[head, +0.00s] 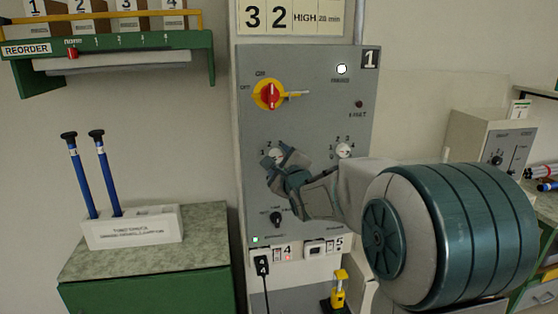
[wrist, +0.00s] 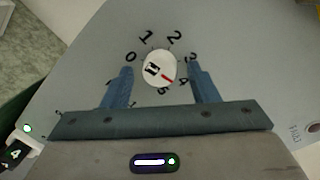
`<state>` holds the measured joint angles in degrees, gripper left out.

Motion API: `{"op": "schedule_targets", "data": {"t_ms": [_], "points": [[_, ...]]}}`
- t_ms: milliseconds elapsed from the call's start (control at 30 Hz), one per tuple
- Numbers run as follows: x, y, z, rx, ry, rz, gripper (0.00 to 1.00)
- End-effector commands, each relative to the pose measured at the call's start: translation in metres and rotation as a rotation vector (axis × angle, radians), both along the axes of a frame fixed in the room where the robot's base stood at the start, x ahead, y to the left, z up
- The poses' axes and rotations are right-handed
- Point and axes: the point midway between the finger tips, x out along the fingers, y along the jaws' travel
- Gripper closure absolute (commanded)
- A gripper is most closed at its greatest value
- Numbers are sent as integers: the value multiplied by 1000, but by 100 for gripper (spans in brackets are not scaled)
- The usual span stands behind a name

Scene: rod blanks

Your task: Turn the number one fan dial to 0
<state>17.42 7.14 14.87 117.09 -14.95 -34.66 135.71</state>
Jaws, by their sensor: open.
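The fan dial between my fingers is a round white knob (wrist: 159,68) on a grey panel marked 1 (head: 310,120). Numbers ring it, with 0 at upper left, then 1, 2 and 3 clockwise. Its red mark points to the lower right, below the 3, away from the 0. In the head view the dial (head: 277,153) is partly hidden by my gripper (head: 283,168). My gripper (wrist: 160,70) is open, one finger on each side of the knob, with gaps visible. I cannot tell how deep the fingertips reach.
A second white dial (head: 344,150) is right of my gripper. A red-and-yellow rotary switch (head: 269,95) is above, and a black knob (head: 277,218) below. A cabinet with blue rods (head: 109,180) stands left; a grey box (head: 490,140) stands right.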

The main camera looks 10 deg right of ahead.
Motion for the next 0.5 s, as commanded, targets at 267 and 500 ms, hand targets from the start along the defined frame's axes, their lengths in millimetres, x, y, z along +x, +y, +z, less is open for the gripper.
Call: {"op": "schedule_targets", "data": {"t_ms": [267, 500], "points": [[0, 0, 0, 0, 0, 0, 65], [0, 0, 0, -1, 0, 0, 90]]}}
